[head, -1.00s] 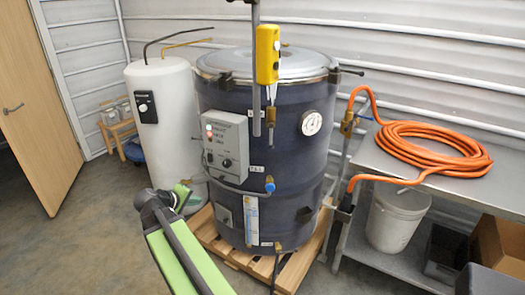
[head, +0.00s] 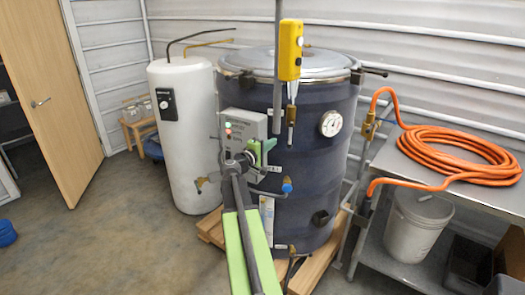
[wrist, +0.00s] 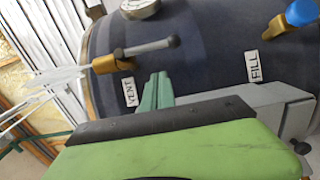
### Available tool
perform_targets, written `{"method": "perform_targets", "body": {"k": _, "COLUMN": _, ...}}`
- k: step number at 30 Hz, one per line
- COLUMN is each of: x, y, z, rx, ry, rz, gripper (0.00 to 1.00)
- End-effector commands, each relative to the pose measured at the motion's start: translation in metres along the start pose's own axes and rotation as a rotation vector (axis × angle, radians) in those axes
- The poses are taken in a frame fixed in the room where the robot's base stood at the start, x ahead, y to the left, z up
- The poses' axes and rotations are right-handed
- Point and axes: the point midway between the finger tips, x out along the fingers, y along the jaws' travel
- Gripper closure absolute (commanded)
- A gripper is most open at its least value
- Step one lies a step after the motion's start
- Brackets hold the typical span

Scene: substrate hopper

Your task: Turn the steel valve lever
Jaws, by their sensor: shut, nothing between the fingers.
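The steel valve lever (wrist: 150,47) is a grey bar with a dark knob, fixed to a brass valve body beside the VENT label (wrist: 129,91). In the head view the lever (head: 290,136) hangs down from the brass body (head: 291,115), on the front of the dark drum (head: 310,185). My gripper (head: 263,150) is just left of the lever, before the drum. Its green fingertips (wrist: 157,90) show shut and empty in the wrist view. A gap shows between them and the lever there; whether they touch the drum, I cannot tell.
A blue-handled valve (head: 287,185) labelled FILL sits below the lever. A grey control box (head: 238,125) is left of my gripper, and a yellow box (head: 291,50) hangs above the lever. A steel table (head: 405,150) with an orange hose (head: 455,140) stands right.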

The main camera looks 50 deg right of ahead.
Motion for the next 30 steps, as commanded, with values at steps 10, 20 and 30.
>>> {"method": "perform_targets", "body": {"k": 10, "x": 0.038, "y": 0.000, "z": 0.027, "rx": 0.000, "ry": -0.001, "rz": 0.000, "gripper": 1.00}}
{"method": "perform_targets", "body": {"k": 20, "x": 0.041, "y": 0.000, "z": 0.029, "rx": 0.000, "ry": 0.000, "rz": -0.001, "gripper": 1.00}}
{"method": "perform_targets", "body": {"k": 30, "x": 0.033, "y": -0.004, "z": 0.019, "rx": -0.037, "ry": 0.017, "rz": 0.025, "gripper": 1.00}}
